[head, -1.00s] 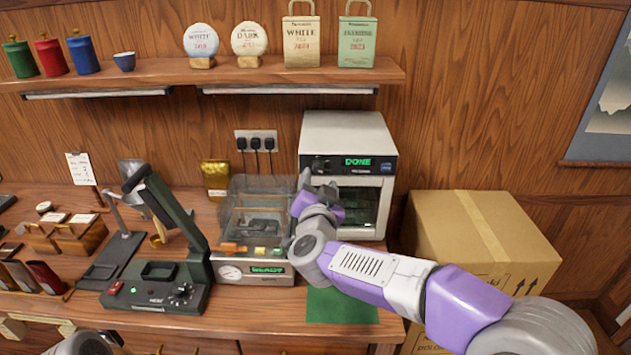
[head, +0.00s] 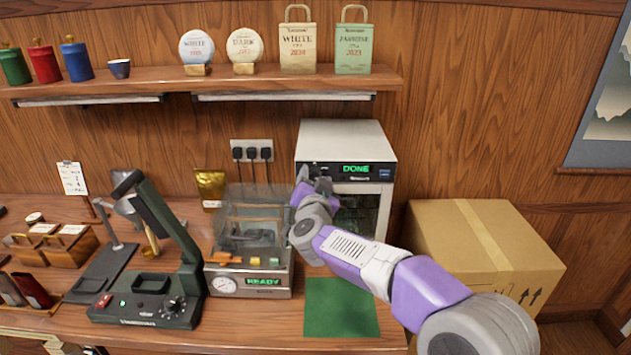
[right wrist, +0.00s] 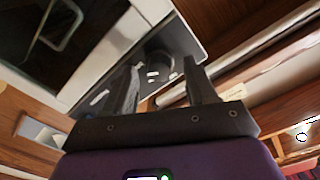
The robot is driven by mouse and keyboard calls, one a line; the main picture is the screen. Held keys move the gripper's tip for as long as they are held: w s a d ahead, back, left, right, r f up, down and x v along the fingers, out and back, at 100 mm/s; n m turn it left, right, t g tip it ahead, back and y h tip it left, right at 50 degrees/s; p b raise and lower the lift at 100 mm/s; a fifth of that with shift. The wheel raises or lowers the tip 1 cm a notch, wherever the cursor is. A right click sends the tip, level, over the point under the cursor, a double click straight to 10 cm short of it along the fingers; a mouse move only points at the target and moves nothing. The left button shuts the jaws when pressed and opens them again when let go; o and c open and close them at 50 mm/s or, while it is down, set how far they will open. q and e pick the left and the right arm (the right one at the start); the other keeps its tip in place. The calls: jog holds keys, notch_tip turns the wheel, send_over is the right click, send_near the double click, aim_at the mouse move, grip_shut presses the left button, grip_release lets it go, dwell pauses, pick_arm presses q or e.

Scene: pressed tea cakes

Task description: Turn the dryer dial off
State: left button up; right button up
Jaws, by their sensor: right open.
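The dryer (head: 345,135) is a white box with a dark front panel and a green display (head: 356,169) reading DONE. Its glass door is below the panel. My right gripper (head: 314,180) is open and empty, raised in front of the panel's left end, where it largely hides the dial in the head view. In the right wrist view, the dark round dial (right wrist: 158,64) with white marks around it shows beyond and between the two open fingers (right wrist: 164,82). I cannot tell whether the fingers touch it. My left gripper is out of view.
A green mat (head: 342,308) lies in front. A cardboard box (head: 480,240) stands to the right. A shelf (head: 220,82) with tea cakes and bags hangs above.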

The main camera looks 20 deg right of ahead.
jog(key=c, duration=1)
jog(key=shift+r+n+p, duration=0.15)
jog(key=shift+n+p, duration=0.25)
jog(key=shift+p, duration=0.4)
jog(key=shift+c, duration=0.2)
jog(key=n+p, duration=1.1)
jog(key=p, duration=0.2)
jog(key=shift+a, duration=0.2)
jog(key=n+p, duration=0.5)
jog(key=n, duration=0.1)
jog(key=shift+n, duration=0.3)
jog(key=n+p, duration=0.2)
jog(key=n, duration=0.1)
jog(key=shift+f+n+p, duration=0.2)
jog(key=shift+n+p, duration=0.55)
jog(key=shift+n, duration=0.45)
jog(key=shift+w, duration=0.1)
